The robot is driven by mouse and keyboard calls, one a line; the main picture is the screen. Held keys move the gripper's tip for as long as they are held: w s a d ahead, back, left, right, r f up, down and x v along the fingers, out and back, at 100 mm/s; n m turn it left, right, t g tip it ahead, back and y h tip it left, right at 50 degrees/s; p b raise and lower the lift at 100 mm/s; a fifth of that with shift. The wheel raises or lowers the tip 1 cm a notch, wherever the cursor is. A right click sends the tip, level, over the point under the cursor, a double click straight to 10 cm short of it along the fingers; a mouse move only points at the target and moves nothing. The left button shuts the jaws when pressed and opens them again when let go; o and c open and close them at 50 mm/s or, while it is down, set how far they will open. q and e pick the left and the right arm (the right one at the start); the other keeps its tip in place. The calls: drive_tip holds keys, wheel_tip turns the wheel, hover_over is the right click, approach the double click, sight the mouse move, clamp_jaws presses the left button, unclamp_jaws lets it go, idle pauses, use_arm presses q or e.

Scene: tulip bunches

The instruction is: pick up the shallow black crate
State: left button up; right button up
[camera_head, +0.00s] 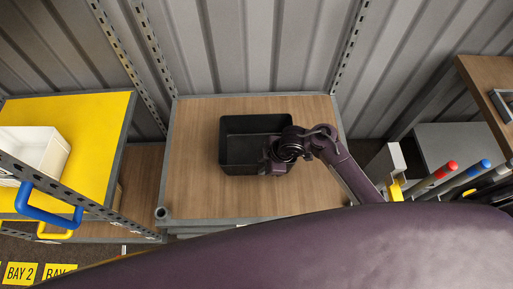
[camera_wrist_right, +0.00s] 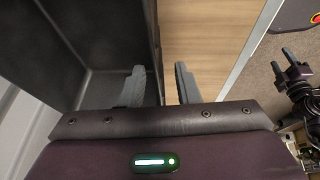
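The shallow black crate (camera_head: 240,150) sits on a wood-topped shelf (camera_head: 195,190) in the middle of the head view; it looks empty. My right gripper (camera_head: 270,165) is at the crate's near right corner area, pointing down. In the right wrist view the right gripper (camera_wrist_right: 160,88) is open, with one finger on the inner side of the crate's wall (camera_wrist_right: 154,45) and the other outside over the wood. A gap shows between the wall and the outer finger. My left gripper (camera_wrist_right: 283,66) shows small at the right of the wrist view, its fingers apart, away from the crate.
A yellow-topped shelf (camera_head: 105,115) with a white bin (camera_head: 40,150) stands at the left. Perforated metal posts (camera_head: 155,50) rise beside the wood shelf. Red- and blue-tipped handles (camera_head: 450,167) and another wooden bench (camera_head: 480,85) are at the right. Bare wood surrounds the crate.

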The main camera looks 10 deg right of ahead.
sight(258, 167)
drive_tip(key=x, duration=0.4)
drive_tip(key=shift+w, duration=0.15)
drive_tip(key=shift+f, duration=0.25)
drive_tip(key=c, duration=0.6)
use_arm(q)
drive_tip(key=shift+w+f, duration=0.3)
drive_tip(key=shift+w, duration=0.35)
use_arm(e)
clamp_jaws()
use_arm(q)
drive_tip(key=shift+s, duration=0.1)
use_arm(e)
drive_tip(key=shift+w+r, duration=0.1)
